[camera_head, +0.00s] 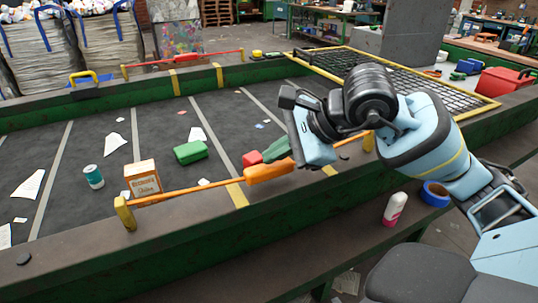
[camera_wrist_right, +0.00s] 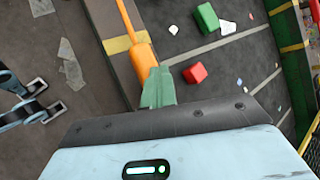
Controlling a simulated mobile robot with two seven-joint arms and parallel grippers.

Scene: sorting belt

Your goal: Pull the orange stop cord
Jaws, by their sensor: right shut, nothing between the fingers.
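The orange stop cord runs along the near side of the belt frame from a yellow post (camera_head: 125,213). Its thick orange handle (camera_head: 268,171) hangs mid-span over the frame's inner edge. The handle also shows in the wrist view (camera_wrist_right: 139,52). My right gripper (camera_head: 277,150) is shut and empty, with its green fingertips right at the handle. In the wrist view the fingertips (camera_wrist_right: 158,86) overlap the handle's lower end. I cannot tell whether they touch it. I cannot make out my left gripper in either view.
A white-and-pink bottle (camera_head: 394,209) and blue tape roll (camera_head: 435,193) stand on the near ledge. A black grate (camera_head: 400,75) lies at the right.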

